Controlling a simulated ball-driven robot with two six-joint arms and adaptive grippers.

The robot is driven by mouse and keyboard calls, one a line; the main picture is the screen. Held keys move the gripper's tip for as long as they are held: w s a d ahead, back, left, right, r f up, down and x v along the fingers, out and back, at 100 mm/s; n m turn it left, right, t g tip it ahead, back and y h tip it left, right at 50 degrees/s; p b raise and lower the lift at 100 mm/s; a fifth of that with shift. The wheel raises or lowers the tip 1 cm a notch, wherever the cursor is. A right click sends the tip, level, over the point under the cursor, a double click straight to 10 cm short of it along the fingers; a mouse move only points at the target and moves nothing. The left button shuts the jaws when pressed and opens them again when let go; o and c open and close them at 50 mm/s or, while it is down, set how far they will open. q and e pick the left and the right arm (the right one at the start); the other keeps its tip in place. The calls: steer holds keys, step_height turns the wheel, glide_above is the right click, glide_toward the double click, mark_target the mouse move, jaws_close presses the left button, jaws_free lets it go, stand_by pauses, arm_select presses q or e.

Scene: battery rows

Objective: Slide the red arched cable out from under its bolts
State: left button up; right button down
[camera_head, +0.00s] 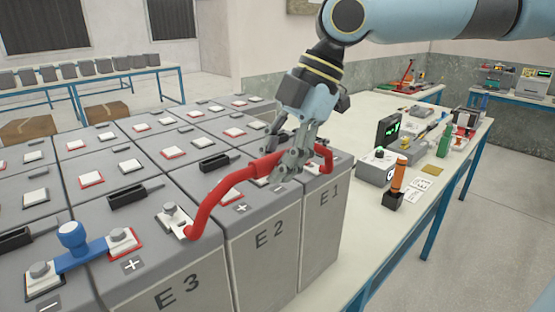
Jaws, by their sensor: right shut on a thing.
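The red arched cable (231,188) spans from a terminal on battery E3 (158,279) at the left, across battery E2 (262,251), to battery E1 (326,226) at the right. Its left end sits beside a bolt (171,211) on E3. My right gripper (284,168) comes down from above and is shut on the cable's middle-right part. The fingers hide part of the cable. Whether the right end is under a bolt is hard to tell. My left gripper is not in view.
A blue connector with a knob (73,235) joins two terminals at the front left. More grey batteries stand in rows behind. To the right, the bench (365,217) holds a meter with a green display (388,130), an orange-handled tool (398,175) and a green bottle (445,139).

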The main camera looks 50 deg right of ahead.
steer(key=shift+d+f, duration=0.1)
steer(key=shift+f, duration=0.05)
steer(key=c, duration=1.6)
jaws_free()
steer(key=o, duration=0.6)
steer(key=shift+w, duration=0.15)
steer(key=shift+c, duration=0.2)
